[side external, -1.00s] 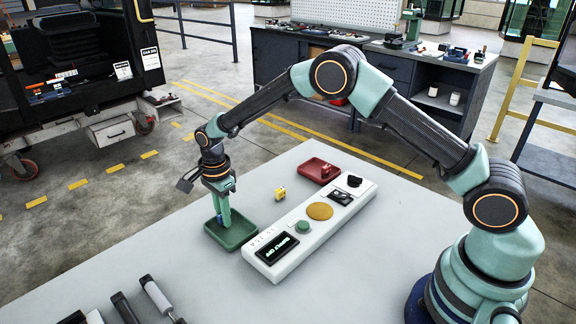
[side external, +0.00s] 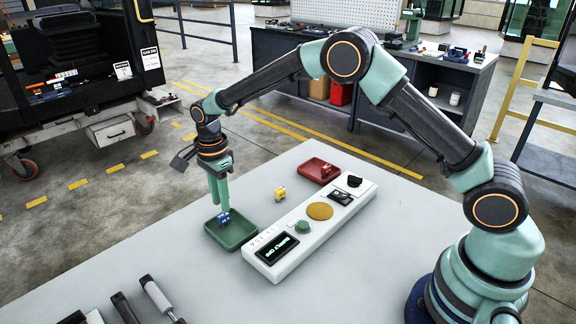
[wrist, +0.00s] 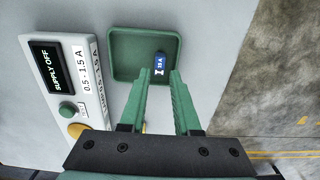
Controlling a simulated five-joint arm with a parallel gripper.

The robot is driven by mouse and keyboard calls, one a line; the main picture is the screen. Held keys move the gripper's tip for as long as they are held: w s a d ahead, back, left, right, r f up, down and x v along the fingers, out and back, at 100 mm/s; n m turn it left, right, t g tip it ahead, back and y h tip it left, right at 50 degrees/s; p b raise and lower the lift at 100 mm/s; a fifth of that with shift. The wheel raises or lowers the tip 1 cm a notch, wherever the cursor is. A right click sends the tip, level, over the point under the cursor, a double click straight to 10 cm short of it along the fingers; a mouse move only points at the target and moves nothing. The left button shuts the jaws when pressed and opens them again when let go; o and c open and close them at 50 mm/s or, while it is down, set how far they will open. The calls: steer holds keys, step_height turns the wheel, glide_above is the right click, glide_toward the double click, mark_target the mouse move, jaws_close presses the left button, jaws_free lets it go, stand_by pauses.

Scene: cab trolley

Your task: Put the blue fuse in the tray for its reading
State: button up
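The blue fuse (side external: 223,217) lies in the green tray (side external: 240,240) on the grey table. In the wrist view the blue fuse (wrist: 159,64) sits on the floor of the green tray (wrist: 121,54), towards its right side, with a white label on top. My gripper (side external: 221,207) is just above it, pointing down. In the wrist view my gripper's fingers (wrist: 160,76) are apart, with a clear gap and nothing held between them. The white panel (side external: 283,275) beside the tray has a display reading "SUPPLY OFF" (wrist: 51,66).
A small yellow piece (side external: 280,194) stands on the table behind the panel. A red tray (side external: 313,177) lies farther back. Several tools (side external: 125,308) lie at the front left. The table left of the green tray is clear.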

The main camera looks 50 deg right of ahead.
step_height(320, 180, up, 6)
steer(key=r, duration=0.1)
step_height(320, 180, up, 8)
steer(key=n+t, duration=0.2)
steer(key=n, duration=0.2)
glide_above(223, 215)
steer(key=s+d, duration=0.4)
steer(key=s+d+r+n+t, duration=0.1)
steer(key=s+d+r+n, duration=0.1)
steer(key=s+d+n, duration=0.2)
steer(key=s+d+r+n+t, duration=0.1)
steer(key=s+d+n, duration=0.4)
steer(key=s+n, duration=0.5)
steer(key=s+t, duration=0.1)
steer(key=s, duration=0.3)
steer(key=shift+s+r+t, duration=0.25)
steer(key=shift+r+t, duration=0.05)
steer(key=shift+r, duration=0.1)
